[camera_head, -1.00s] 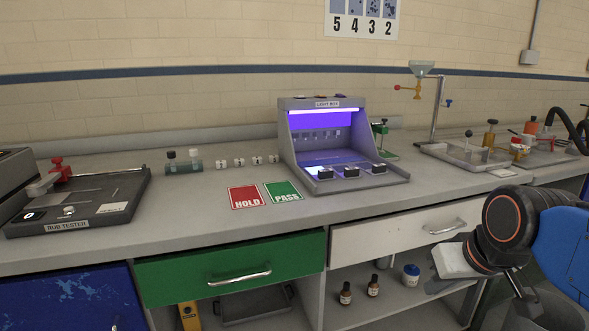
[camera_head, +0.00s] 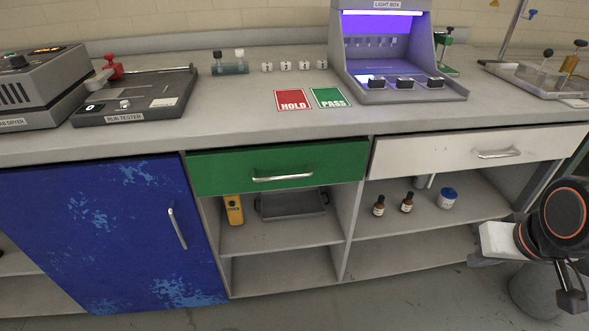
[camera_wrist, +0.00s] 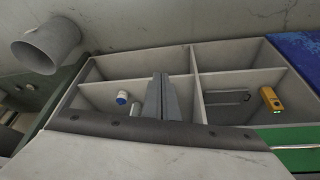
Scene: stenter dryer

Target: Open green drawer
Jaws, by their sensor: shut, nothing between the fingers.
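The green drawer (camera_head: 230,172) is under the worktop in the middle of the head view, with its front looking level with the cabinet. Its silver bar handle (camera_head: 283,178) runs across the front. My gripper (camera_head: 476,262) is at the lower right in the head view, well to the right of the green drawer and below the white drawer. In the wrist view my gripper's fingers (camera_wrist: 162,84) are together with nothing between them.
A white drawer (camera_head: 430,158) with its own handle is right of the green one. A blue cabinet door (camera_head: 100,230) is to the left. Open shelves below hold a yellow device (camera_head: 233,210), a grey tray (camera_head: 290,206) and small bottles (camera_head: 379,206).

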